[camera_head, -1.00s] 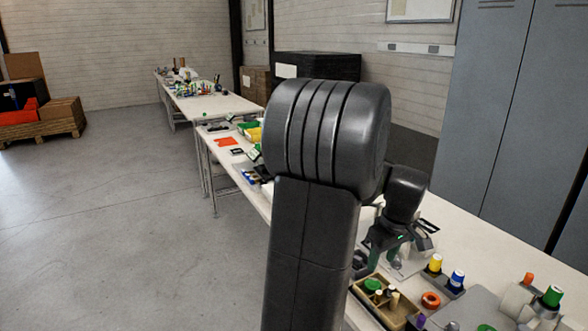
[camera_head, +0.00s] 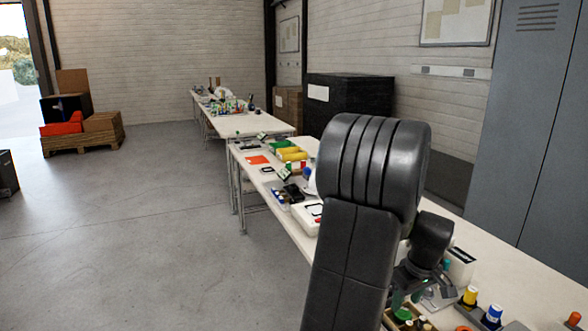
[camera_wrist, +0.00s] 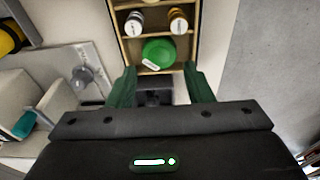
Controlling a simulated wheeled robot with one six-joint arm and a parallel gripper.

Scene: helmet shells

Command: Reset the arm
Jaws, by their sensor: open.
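My arm stands folded at the right of the head view, its dark links in front of the near table (camera_head: 470,243). My gripper (camera_head: 410,298) hangs below the wrist, low over the table, partly hidden by my arm. In the wrist view my gripper (camera_wrist: 160,72) has its two green fingers spread wide, with nothing held between them. Beyond the fingertips is a wooden compartment tray (camera_wrist: 195,38) with a round green piece (camera_wrist: 159,53) and two capped bottles. I cannot tell how high the fingers are above the tray.
A yellow-topped bottle (camera_head: 470,296) and a blue-topped one (camera_head: 493,313) stand on the near table, right of my gripper. Grey lockers (camera_head: 530,130) rise at the right. More tables run back along the wall. The floor (camera_head: 150,230) to the left is open, with a loaded pallet (camera_head: 85,140) farther back.

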